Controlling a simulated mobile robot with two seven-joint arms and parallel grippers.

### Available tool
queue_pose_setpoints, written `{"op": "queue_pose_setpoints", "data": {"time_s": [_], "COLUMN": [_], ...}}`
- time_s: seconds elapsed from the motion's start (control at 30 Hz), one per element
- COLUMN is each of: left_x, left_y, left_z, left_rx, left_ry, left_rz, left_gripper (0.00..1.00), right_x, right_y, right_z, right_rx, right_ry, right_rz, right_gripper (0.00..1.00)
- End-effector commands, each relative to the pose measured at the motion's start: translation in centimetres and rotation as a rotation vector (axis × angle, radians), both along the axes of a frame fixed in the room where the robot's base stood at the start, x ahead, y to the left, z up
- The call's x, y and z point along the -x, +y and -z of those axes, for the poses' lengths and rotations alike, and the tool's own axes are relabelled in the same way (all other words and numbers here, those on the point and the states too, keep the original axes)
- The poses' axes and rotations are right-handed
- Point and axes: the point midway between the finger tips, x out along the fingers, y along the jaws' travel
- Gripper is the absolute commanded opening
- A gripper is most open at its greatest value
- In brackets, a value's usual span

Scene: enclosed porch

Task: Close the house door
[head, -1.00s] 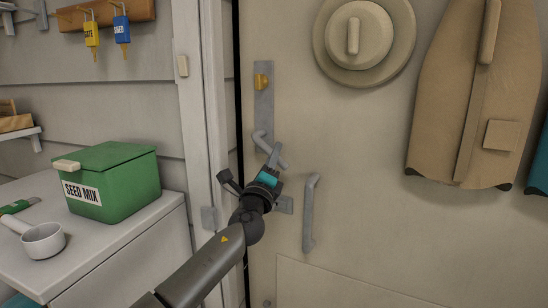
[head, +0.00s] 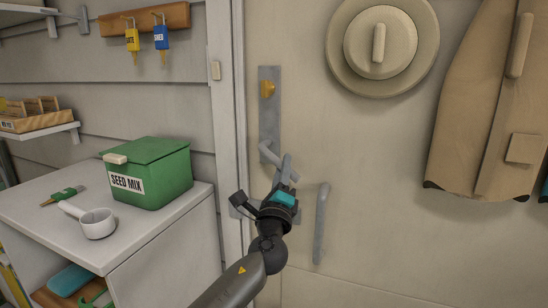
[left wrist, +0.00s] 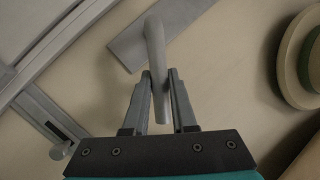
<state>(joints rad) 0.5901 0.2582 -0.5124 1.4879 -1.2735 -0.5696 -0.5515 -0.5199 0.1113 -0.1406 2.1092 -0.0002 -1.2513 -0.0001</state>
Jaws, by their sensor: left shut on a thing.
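The house door (head: 350,130) is a cream panel filling the right of the head view. My left gripper (head: 286,172) is at the lever. In the left wrist view its two fingers (left wrist: 160,80) are on either side of the lever (left wrist: 156,45), shut on it. A vertical grey pull (head: 320,222) is right of the gripper. At the frame (head: 228,130), no dark gap shows beside the door edge. My right gripper is not in view.
A round hat (head: 382,45) and a tan coat (head: 490,110) hang on the door. At left, a white cabinet (head: 150,240) holds a green seed mix box (head: 165,170) and a white scoop (head: 97,223). Keys (head: 161,38) hang above.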

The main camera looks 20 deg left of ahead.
Motion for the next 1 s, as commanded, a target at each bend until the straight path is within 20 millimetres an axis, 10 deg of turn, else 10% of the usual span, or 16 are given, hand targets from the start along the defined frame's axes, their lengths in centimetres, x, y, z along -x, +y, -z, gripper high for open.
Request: {"op": "queue_pose_setpoints", "data": {"time_s": [0.43, 0.47, 0.7, 1.0], "left_x": [0.91, 0.90, 0.83, 0.90], "left_y": [-0.91, -0.91, -0.77, -0.72], "left_z": [-0.08, -0.10, -0.01, 0.12], "left_rx": [-0.006, -0.006, -0.004, -0.003], "left_ry": [-0.006, -0.006, -0.002, 0.000], "left_rz": [-0.013, -0.013, -0.015, -0.015], "left_gripper": [0.00, 0.26, 0.53, 0.55], "right_x": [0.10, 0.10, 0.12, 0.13], "right_y": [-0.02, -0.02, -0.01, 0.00], "right_z": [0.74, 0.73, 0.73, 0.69], "right_rx": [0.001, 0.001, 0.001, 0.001], "right_ry": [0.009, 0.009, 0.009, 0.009], "right_rz": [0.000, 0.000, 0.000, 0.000], "right_gripper": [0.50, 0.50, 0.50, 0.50]}}
